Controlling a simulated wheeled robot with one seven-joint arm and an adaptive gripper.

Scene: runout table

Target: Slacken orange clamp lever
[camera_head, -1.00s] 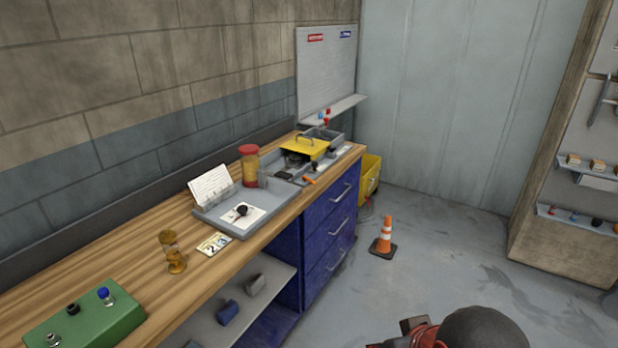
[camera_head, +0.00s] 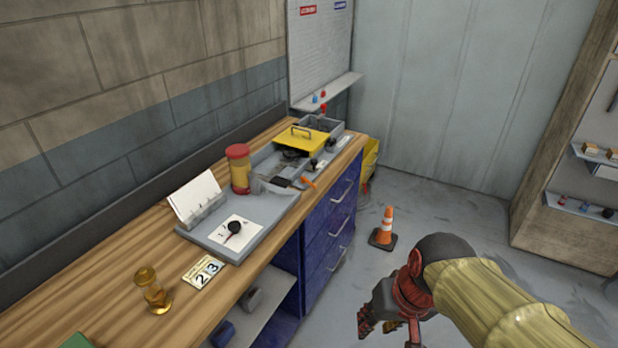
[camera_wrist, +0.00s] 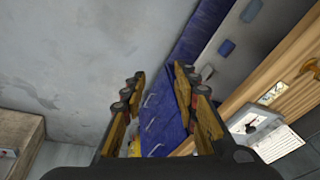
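I cannot make out the lever in the wrist view. My gripper (camera_head: 384,326) hangs in front of the bench, over the floor, to the right of and nearer than the lever, well apart from it. In the wrist view my gripper (camera_wrist: 158,85) has its two fingers spread with nothing between them; the blue drawers (camera_wrist: 165,120) show beyond.
A red-lidded jar (camera_head: 239,170), a card holder (camera_head: 196,200) and a yellow-lidded box (camera_head: 301,139) stand on the bench. A traffic cone (camera_head: 385,229) stands on the floor beside the drawers. The floor around it is clear.

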